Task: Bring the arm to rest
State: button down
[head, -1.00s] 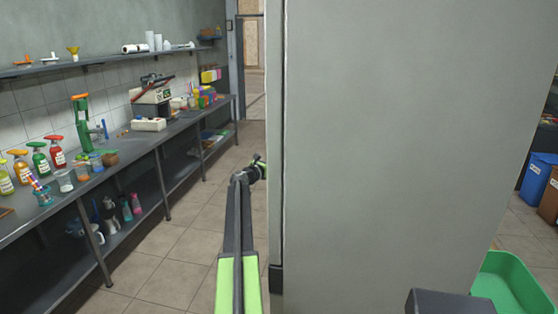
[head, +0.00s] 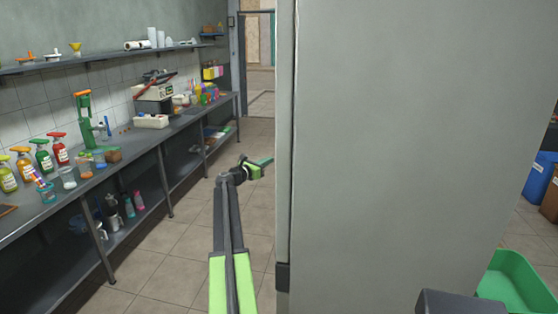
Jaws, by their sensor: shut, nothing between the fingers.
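My arm reaches forward in the lower middle of the head view, with its green and black links running up from the bottom edge. My gripper (head: 262,163) is at its far end, small in the picture, pointing right. It is shut and empty, over the tiled floor and close to the left edge of the big grey wall block (head: 420,130). I cannot tell how wide the gap to that block is.
A long grey counter (head: 95,185) with spray bottles (head: 42,155), cups and a press-like machine (head: 153,92) runs along the left wall. A doorway (head: 260,60) opens at the back. A green bin (head: 515,283) stands at lower right. The floor aisle (head: 185,235) is clear.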

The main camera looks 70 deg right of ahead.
jog(key=w+a, duration=0.4)
jog(key=shift+w, duration=0.4)
jog(key=shift+a, duration=0.1)
